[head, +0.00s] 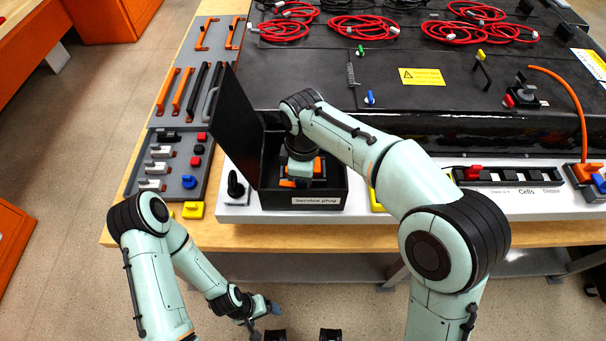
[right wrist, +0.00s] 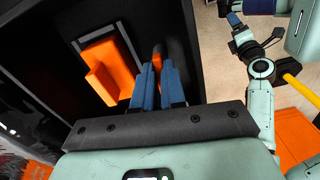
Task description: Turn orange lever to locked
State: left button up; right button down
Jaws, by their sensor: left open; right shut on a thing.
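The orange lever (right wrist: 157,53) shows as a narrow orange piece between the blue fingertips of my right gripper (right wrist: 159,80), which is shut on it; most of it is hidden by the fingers. It is inside the open black box labelled "Service plug" (head: 302,200). A larger orange block (right wrist: 108,70) sits beside it in the box. In the head view my right gripper (head: 300,172) reaches down into this box, and its wrist covers much of the inside. My left gripper (head: 268,309) is open and empty, low in front of the table. The lever's lock position cannot be read.
The box's black lid (head: 235,125) stands up on its left side. A black knob (head: 236,186) is left of the box, and a yellow block (head: 193,210) lies farther left. The grey tool tray (head: 170,187) and the cell strip (head: 510,176) flank the box.

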jog(key=m, duration=0.3)
jog(key=shift+r+p, duration=0.1)
jog(key=shift+p, duration=0.3)
jog(key=m, duration=0.5)
jog(key=shift+p, duration=0.35)
jog(key=m, duration=0.4)
pick_arm(q)
jog(key=shift+w+r, duration=1.15)
jog(key=shift+r, duration=0.2)
pick_arm(e)
jog(key=shift+m, duration=2.1)
jog(key=c, duration=1.5)
grip_release()
